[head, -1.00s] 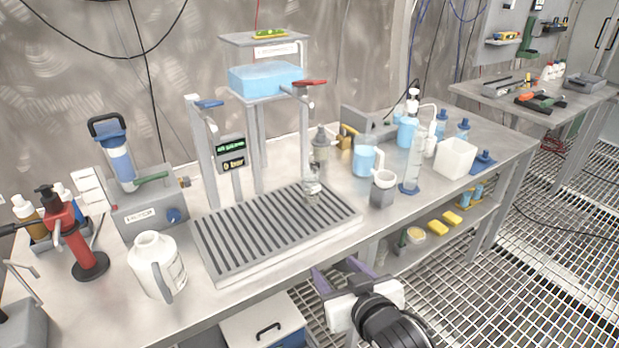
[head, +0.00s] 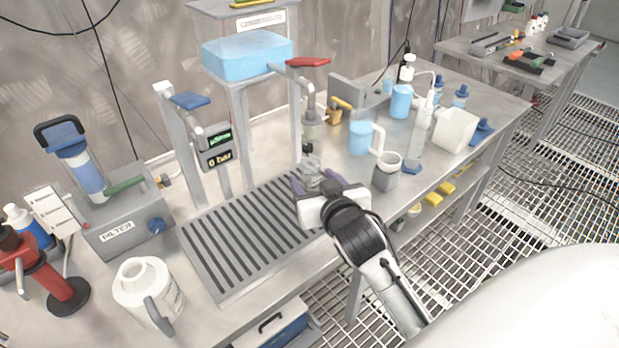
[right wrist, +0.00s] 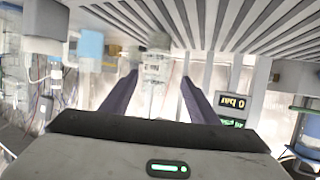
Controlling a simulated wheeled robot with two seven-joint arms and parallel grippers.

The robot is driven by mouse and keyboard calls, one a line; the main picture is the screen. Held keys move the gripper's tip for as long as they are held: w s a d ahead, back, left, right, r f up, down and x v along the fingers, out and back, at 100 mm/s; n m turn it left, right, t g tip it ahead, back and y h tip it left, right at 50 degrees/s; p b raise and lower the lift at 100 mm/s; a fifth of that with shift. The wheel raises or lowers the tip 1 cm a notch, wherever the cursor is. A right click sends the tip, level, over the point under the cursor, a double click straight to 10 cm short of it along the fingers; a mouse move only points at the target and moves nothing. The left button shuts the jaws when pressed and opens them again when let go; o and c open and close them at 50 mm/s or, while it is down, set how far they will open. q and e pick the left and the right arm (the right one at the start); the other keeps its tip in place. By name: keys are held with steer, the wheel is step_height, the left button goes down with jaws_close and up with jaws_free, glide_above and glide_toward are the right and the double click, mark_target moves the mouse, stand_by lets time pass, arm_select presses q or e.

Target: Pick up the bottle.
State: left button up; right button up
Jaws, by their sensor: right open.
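A small clear bottle (head: 311,171) stands at the right end of the slotted drip tray (head: 222,284), below the tap with the red lever. My right gripper (head: 316,183) is open at the tray's front right, with its purple fingers pointing at the bottle. In the right wrist view, which is upside down, the bottle (right wrist: 157,66) shows between the two fingertips (right wrist: 160,78), apparently not gripped. The gripper body hides part of the bottle in the head view. My left gripper is not in view.
A grey mug (head: 386,172) and a blue jug (head: 360,138) stand right of the tray. A white jug (head: 147,290) stands at its front left. A pressure display post (head: 217,150) and the tap column (head: 240,130) rise behind the tray. The tray's middle is clear.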

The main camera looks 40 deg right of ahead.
mark_target(314, 178)
steer(key=x, duration=0.5)
steer(key=shift+s+d+f, duration=0.1)
steer(key=shift+d+f, duration=0.25)
steer(key=shift+f, duration=0.05)
steer(key=c, duration=1.2)
step_height(314, 178, up, 10)
steer(key=shift+r+p, duration=0.1)
steer(key=shift+p, duration=0.5)
steer(key=shift+c, duration=0.2)
